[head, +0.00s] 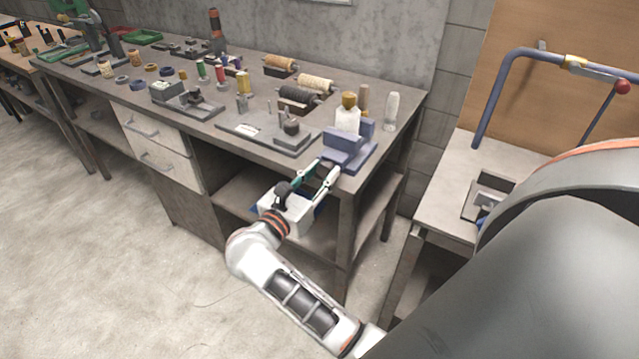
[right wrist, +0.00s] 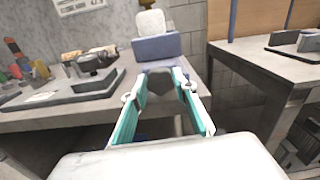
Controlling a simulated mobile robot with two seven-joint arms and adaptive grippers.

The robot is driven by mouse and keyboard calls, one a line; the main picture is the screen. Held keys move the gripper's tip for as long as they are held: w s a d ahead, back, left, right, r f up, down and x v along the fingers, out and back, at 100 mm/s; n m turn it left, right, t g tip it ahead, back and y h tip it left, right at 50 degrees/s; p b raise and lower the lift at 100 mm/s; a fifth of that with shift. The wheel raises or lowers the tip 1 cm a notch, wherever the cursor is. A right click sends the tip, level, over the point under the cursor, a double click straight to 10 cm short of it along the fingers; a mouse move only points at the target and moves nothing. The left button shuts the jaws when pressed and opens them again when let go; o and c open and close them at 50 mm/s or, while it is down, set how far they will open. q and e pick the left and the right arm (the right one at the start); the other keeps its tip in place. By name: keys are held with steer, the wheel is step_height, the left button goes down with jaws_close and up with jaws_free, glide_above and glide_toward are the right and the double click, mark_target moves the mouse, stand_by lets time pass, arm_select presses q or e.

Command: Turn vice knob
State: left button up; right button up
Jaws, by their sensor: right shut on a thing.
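A blue-purple vice (head: 346,146) stands on the front right corner of the grey workbench. It also shows straight ahead in the right wrist view (right wrist: 157,46). Its knob (right wrist: 159,84) is a dark grey piece at the vice's front, by the bench edge. My right gripper (head: 326,170) reaches up to the vice front from below. In the right wrist view its two green and white fingers (right wrist: 160,76) lie on either side of the knob, shut on it. The fingers partly hide the knob, and its turn angle cannot be told. My left gripper is not in view.
A white bottle-like piece (head: 347,119) stands at the vice. A grey tray with a small device (head: 290,134) lies left of it, and several spools and tools cover the bench. A second table (head: 446,190) stands at right. The floor in front is clear.

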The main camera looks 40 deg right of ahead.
steer(key=shift+f+m+b, duration=0.25)
steer(key=shift+m+b, duration=0.25)
steer(key=shift+b, duration=0.1)
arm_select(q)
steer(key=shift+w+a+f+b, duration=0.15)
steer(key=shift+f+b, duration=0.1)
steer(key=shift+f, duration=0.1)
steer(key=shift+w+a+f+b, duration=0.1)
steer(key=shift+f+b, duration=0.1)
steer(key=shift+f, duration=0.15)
arm_select(e)
steer(key=shift+r+m, duration=0.25)
steer(key=shift+m, duration=0.25)
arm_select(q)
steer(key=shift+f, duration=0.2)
arm_select(e)
steer(key=o, duration=1.1)
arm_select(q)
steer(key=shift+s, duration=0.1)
